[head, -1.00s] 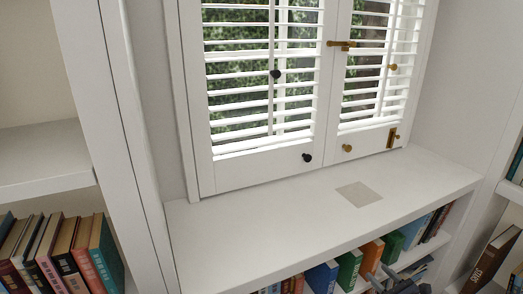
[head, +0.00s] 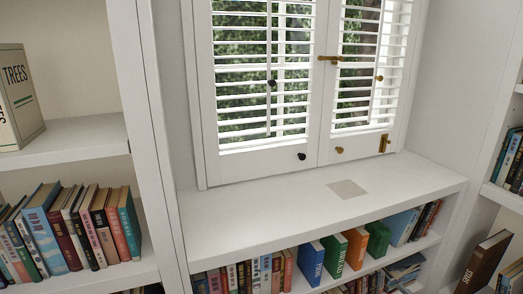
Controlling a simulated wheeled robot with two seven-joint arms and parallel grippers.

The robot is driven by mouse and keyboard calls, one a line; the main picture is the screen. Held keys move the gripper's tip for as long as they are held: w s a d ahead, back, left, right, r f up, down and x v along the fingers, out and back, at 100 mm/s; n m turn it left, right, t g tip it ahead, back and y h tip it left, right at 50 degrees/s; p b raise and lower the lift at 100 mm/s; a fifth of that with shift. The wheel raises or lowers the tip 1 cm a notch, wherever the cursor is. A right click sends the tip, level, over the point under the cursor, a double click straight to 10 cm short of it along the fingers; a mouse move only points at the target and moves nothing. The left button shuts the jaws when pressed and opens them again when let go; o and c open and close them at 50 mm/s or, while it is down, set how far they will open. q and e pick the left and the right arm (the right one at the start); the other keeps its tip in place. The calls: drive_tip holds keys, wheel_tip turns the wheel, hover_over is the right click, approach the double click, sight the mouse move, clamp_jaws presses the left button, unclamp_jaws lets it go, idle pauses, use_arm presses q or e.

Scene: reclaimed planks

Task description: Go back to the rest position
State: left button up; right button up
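Neither of my grippers shows in the head view now. A white shuttered window (head: 262,90) stands behind a white ledge (head: 260,215). Its two shutter panels look closed, with the slats tilted open and greenery behind them. A brass latch (head: 330,58) sits where the panels meet. A small grey square (head: 347,189) lies flat on the ledge, which is otherwise bare.
Below the ledge is a shelf of books, with a blue book (head: 310,262) and a green book (head: 378,238) among them. A left bookcase (head: 85,135) holds a row of books and a "TREES" book (head: 18,98). Another bookcase (head: 508,197) stands at the right.

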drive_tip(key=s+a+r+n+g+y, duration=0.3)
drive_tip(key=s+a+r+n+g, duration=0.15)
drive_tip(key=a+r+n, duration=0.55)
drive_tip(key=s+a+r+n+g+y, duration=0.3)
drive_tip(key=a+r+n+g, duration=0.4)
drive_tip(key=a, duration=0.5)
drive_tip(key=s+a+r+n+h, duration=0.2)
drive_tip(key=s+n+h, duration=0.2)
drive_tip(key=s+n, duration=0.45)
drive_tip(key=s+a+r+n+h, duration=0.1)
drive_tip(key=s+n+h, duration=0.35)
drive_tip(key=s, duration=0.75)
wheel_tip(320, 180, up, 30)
drive_tip(key=p, duration=3)
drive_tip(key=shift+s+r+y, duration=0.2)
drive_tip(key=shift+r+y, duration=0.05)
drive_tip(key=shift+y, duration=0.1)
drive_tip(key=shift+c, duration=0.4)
